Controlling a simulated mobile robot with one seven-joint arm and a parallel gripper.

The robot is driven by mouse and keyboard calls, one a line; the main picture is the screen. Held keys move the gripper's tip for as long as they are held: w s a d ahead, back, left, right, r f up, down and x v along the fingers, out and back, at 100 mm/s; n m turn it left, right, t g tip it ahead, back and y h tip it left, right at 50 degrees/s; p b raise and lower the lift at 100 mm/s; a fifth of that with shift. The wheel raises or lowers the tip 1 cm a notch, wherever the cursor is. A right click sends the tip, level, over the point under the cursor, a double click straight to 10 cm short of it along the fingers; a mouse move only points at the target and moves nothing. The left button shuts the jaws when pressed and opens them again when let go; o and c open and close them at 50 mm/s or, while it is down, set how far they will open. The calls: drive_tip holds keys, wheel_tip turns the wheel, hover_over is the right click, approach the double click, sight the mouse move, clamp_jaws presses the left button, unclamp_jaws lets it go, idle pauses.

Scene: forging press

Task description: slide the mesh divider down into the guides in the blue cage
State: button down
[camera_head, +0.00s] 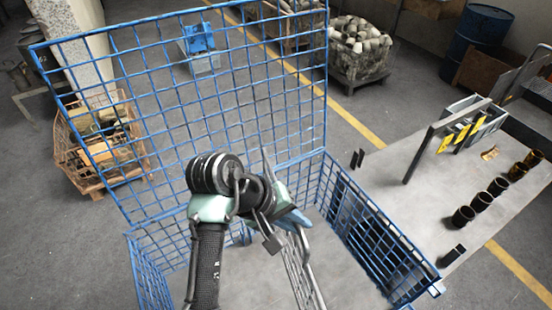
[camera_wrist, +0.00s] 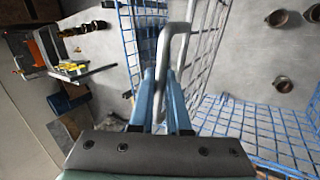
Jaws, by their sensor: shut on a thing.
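The blue cage (camera_head: 335,170) stands in front of me, with a tall mesh panel upright at its back and an open top. My gripper (camera_head: 288,215) is over the opening, right of the middle. In the wrist view my gripper's two blue fingers (camera_wrist: 163,95) are shut on the bent grey bar at the top of the mesh divider (camera_wrist: 172,40). The divider (camera_head: 300,265) hangs below my gripper as a narrow grey mesh, seen nearly edge-on and slanted. My arm hides part of the cage. I cannot make out the guides or whether the divider touches them.
A grey table (camera_head: 420,195) stands right of the cage, with a row of dark cups (camera_head: 480,202) and a rack with yellow labels (camera_head: 465,130). Rusty rings (camera_wrist: 283,84) lie on a grey surface in the wrist view. A wire crate (camera_head: 100,140) stands at left.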

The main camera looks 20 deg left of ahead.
drive_tip(key=w+a+r+n+t+y+p, duration=0.1)
drive_tip(key=w+a+r+n+p, duration=0.2)
drive_tip(key=a+r+p, duration=0.35)
hover_over(283, 250)
drive_tip(key=s+a, duration=0.1)
drive_tip(key=a, duration=0.1)
drive_tip(key=shift+f, duration=4.55)
wheel_tip(283, 250, down, 16)
drive_tip(key=b, duration=1.5)
drive_tip(key=shift+d, duration=0.15)
drive_tip(key=shift+f+b, duration=0.15)
drive_tip(key=shift+b, duration=0.15)
drive_tip(key=shift+s+f, duration=0.1)
drive_tip(key=shift+f, duration=0.35)
